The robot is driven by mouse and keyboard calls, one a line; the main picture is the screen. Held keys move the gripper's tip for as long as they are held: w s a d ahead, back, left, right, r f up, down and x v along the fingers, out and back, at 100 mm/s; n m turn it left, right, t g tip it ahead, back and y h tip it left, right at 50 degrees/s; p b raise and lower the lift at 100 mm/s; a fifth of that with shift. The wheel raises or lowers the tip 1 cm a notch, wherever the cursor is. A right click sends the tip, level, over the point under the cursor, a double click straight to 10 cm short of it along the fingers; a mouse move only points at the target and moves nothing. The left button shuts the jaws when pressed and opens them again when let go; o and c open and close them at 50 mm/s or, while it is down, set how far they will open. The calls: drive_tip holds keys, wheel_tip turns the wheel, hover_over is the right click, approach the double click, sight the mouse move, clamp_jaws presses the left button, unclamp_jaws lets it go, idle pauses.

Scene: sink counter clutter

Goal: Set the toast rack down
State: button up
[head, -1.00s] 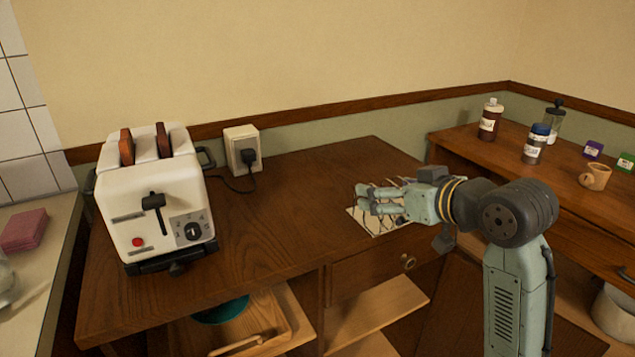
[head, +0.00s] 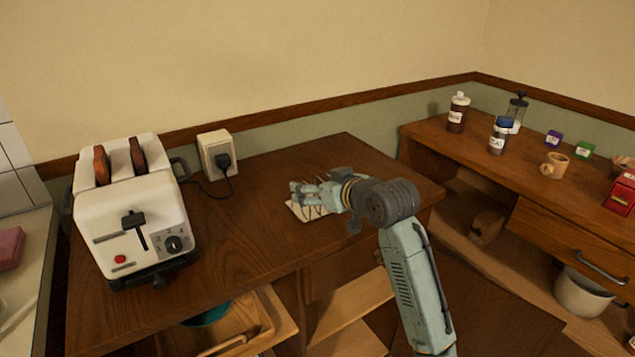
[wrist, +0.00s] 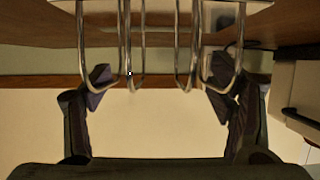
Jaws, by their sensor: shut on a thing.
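The toast rack shows in the head view as a pale flat base (head: 298,212) with thin wires, mostly covered by my gripper (head: 306,194). It is over the right part of the wooden counter, right of the toaster. In the wrist view, the metal wire loops (wrist: 185,60) of the rack hang between the two dark fingers of my gripper (wrist: 160,86). The fingers are shut on the rack. Its base looks level and very close to the counter top (head: 245,240); I cannot tell whether it touches.
A white toaster (head: 132,225) with two bread slices stands on the left of the counter. A wall socket (head: 215,155) with a plugged cord is behind. Bare wood lies between toaster and rack. A second counter (head: 440,145) with bottles is at the right.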

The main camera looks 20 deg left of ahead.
drive_tip(key=o, duration=1.4)
drive_tip(key=shift+f, duration=0.1)
drive_tip(key=shift+r, duration=0.25)
drive_tip(key=shift+s+d, duration=0.25)
drive_tip(key=shift+d, duration=0.05)
drive_tip(key=b+v, duration=0.3)
drive_tip(key=v, duration=0.8)
drive_tip(key=shift+s+d+b, duration=0.1)
drive_tip(key=shift+s+b, duration=0.05)
drive_tip(key=shift+b, duration=0.15)
drive_tip(key=shift+r, duration=0.1)
